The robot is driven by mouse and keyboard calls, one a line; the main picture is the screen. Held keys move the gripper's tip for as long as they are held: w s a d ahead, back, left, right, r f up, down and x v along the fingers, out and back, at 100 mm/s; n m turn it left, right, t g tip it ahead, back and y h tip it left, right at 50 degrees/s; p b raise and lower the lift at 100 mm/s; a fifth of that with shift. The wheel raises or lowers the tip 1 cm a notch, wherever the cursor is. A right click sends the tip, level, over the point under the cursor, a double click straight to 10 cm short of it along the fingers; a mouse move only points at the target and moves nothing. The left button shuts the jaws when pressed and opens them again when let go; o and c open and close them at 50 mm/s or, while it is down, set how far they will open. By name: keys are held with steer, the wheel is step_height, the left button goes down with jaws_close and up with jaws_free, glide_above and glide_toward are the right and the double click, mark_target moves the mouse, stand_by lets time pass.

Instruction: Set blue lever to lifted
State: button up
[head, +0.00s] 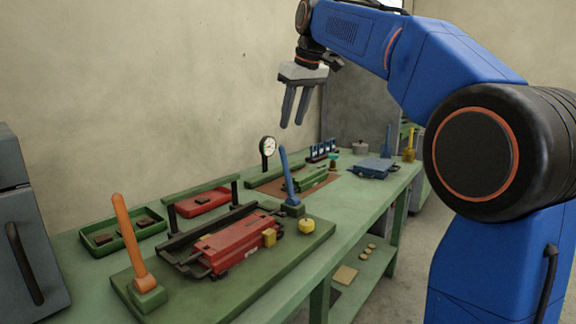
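A blue lever (288,177) stands nearly upright, leaning slightly left, on a small green base at the right corner of a green board. A second slim blue upright piece (388,138) shows far back on the bench; I cannot tell if it is a lever. My gripper (292,123) hangs in the air, fingers down, above the near blue lever in the picture. Its two fingers are apart with nothing between them. It touches nothing.
An orange lever (129,240) stands at the board's left. A dial gauge (267,146), green trays (122,236) and a blue block (371,168) are on the green bench (349,208).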

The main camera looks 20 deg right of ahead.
mark_target(287, 175)
steer(key=x, duration=1.7)
steer(key=shift+f, duration=0.2)
steer(key=shift+c, duration=0.7)
jaws_close()
